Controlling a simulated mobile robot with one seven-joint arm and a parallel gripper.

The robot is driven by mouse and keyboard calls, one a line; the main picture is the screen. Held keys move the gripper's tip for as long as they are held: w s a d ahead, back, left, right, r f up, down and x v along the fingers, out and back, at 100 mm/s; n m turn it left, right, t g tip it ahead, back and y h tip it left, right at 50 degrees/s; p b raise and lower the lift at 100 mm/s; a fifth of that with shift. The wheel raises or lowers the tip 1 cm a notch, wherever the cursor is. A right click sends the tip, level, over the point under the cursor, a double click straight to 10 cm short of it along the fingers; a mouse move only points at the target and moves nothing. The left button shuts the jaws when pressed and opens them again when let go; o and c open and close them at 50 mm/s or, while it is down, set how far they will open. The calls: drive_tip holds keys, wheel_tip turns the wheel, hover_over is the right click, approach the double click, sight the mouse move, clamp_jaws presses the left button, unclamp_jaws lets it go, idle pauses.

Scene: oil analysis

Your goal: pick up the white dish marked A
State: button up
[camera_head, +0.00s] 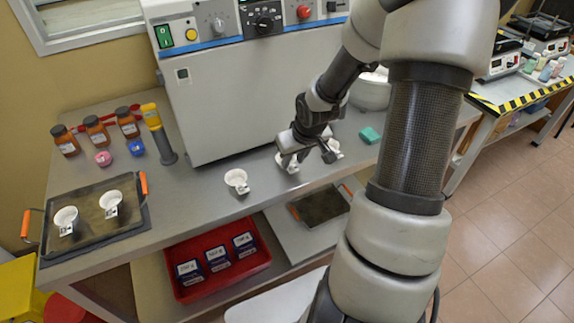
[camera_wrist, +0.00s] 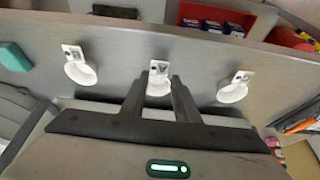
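In the head view these are the left dish (camera_head: 237,178), the middle dish (camera_head: 288,163) and the right dish (camera_head: 334,149). My gripper (camera_head: 306,157) is open over the middle dish and partly hides it. In the wrist view the middle dish (camera_wrist: 159,88) shows between my gripper's spread fingers (camera_wrist: 158,79), with no clear contact. The other two dishes also show there, one at left (camera_wrist: 82,74) and one at right (camera_wrist: 233,93). The tag letters are too small to read surely.
A dark tray (camera_head: 88,236) with orange handles holds two more white dishes (camera_head: 66,217) (camera_head: 110,201). A large grey machine (camera_head: 225,105) stands behind the row. A green block (camera_head: 370,135) lies at right. Brown bottles (camera_head: 96,130) stand at back left.

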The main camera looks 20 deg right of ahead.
sight(292, 167)
drive_tip(key=x, duration=0.1)
drive_tip(key=b+x, duration=0.1)
drive_tip(key=x, duration=0.2)
drive_tip(key=shift+s+d+f, duration=0.1)
drive_tip(key=shift+s+f, duration=0.1)
drive_tip(key=shift+f, duration=0.1)
drive_tip(key=shift+r, duration=0.1)
drive_tip(key=c, duration=0.6)
drive_tip(key=shift+c, duration=0.3)
drive_tip(key=shift+r, duration=0.1)
